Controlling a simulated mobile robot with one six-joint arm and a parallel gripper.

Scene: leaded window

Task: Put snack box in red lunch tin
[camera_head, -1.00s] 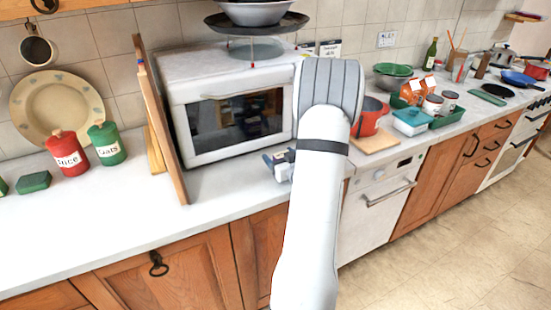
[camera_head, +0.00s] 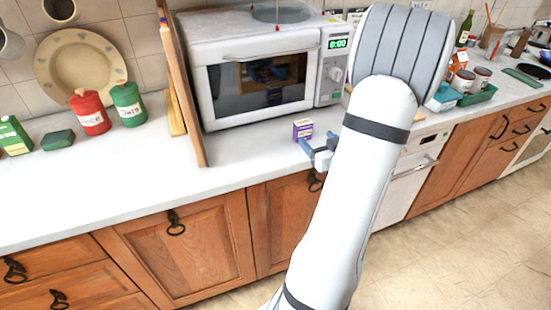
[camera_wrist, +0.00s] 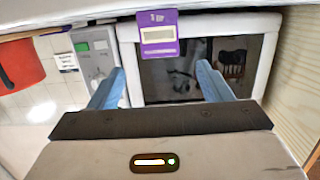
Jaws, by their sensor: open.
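The small purple snack box (camera_head: 302,129) stands on the white counter in front of the microwave. It also shows at the top of the wrist view (camera_wrist: 159,36), lined up with the gap between my fingers and just beyond their tips. My gripper (camera_head: 318,147) is low over the counter, close beside the box. In the wrist view my gripper (camera_wrist: 159,70) has its two blue fingers wide apart with nothing between them. A red container (camera_wrist: 20,55) is cut off at the left edge of the wrist view. I cannot tell whether it is the lunch tin.
The microwave (camera_head: 262,75) stands behind the box. A wooden board (camera_head: 180,85) stands upright at its left. Red (camera_head: 90,112) and green (camera_head: 128,104) canisters are farther left. My arm hides part of the right counter. The counter front left of the box is clear.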

